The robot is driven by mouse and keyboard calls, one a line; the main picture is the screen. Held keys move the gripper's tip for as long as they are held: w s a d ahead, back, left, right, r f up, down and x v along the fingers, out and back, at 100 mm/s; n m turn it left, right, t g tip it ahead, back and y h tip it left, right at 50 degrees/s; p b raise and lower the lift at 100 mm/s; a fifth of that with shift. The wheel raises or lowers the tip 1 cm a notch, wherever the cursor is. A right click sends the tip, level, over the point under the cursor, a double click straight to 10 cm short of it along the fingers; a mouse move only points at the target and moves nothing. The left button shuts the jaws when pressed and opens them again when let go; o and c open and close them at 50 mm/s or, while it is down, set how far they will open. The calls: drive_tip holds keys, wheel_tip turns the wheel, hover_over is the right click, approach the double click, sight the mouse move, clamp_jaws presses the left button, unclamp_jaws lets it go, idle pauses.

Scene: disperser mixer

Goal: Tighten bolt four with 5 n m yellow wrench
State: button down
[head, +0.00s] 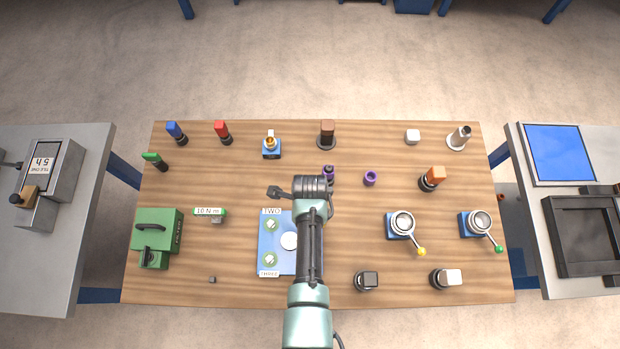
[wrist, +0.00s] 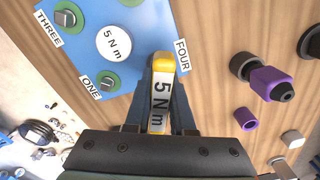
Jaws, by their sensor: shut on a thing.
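My gripper (wrist: 160,118) is shut on the yellow wrench (wrist: 163,62), which carries a white "5 N m" label, in the wrist view. The wrench's yellow end lies over the corner of the blue plate (wrist: 140,18), beside the FOUR label (wrist: 182,56). Bolt four is not visible; the wrench or gripper hides that spot, and I cannot tell whether they touch. Bolt one (wrist: 108,80) and bolt three (wrist: 65,18) show on green discs, around a white "5 N m" disc (wrist: 114,44). In the head view, my arm covers the right part of the plate (head: 264,238).
A green-labelled 10 N m tool (head: 217,219) stands left of the plate, near a green box (head: 158,232). Purple parts (head: 370,178) lie right of my wrist. Two round devices with levers (head: 403,225) (head: 481,223) stand further right. Bare wood (head: 240,290) shows at the front.

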drive_tip(key=shift+s+f, duration=0.15)
drive_tip(key=shift+s, duration=0.05)
drive_tip(key=m+p, duration=0.1)
drive_tip(key=m, duration=0.3)
drive_tip(key=shift+m, duration=0.3)
drive_tip(key=c, duration=0.7)
unclamp_jaws()
drive_tip(key=shift+w, duration=0.1)
drive_tip(key=shift+w, duration=0.1)
clamp_jaws()
drive_tip(key=shift+r+p, duration=3)
drive_tip(key=shift+r, duration=0.15)
drive_tip(key=shift+f, duration=0.1)
